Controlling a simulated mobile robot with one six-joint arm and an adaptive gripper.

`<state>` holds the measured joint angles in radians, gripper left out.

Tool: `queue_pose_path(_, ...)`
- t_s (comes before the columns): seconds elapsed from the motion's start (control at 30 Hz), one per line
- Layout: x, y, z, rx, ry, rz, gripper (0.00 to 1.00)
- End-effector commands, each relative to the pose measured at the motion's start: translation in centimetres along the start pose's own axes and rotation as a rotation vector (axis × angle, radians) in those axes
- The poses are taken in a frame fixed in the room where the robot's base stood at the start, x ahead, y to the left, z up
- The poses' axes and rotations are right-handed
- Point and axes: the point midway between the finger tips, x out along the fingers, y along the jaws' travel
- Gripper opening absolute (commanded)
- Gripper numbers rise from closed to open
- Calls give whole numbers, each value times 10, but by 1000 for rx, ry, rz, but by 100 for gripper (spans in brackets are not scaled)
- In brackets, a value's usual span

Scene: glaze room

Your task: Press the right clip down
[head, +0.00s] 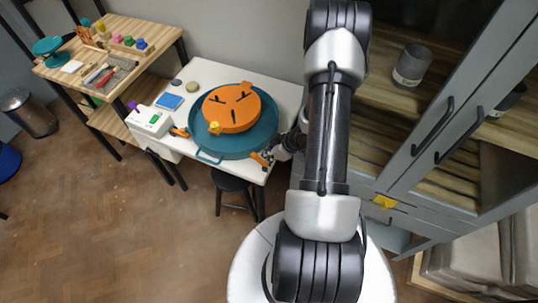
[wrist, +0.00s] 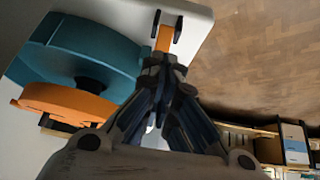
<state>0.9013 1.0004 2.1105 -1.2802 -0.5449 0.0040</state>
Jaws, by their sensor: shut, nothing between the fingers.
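A teal round basin (head: 262,133) stands on the white table with an orange disc (head: 232,118) on it. The basin (wrist: 90,48) and disc (wrist: 68,103) fill the left of the wrist view. The right clip (head: 259,160), orange with dark ends, is at the basin's lower right edge, and in the wrist view (wrist: 165,38) it is just beyond my fingertips. Another orange clip (head: 181,132) is at the basin's left. My gripper (head: 271,155) is shut and empty, its fingertips (wrist: 165,62) close to the right clip. I cannot tell whether they touch.
A white box-shaped device (head: 150,120), a blue pad (head: 169,101) and a sponge-like round piece (head: 192,87) are on the table's left. A dark stool (head: 231,182) is under the front edge. A grey cabinet (head: 430,130) stands close at right. Floor at lower left is clear.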

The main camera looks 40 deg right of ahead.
Motion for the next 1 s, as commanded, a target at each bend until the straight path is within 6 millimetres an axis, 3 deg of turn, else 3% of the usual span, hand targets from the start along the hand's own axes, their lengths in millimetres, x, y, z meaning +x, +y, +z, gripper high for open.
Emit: queue_pose_path(1.0, 5, -1, -15, -9, -176, -2, 0)
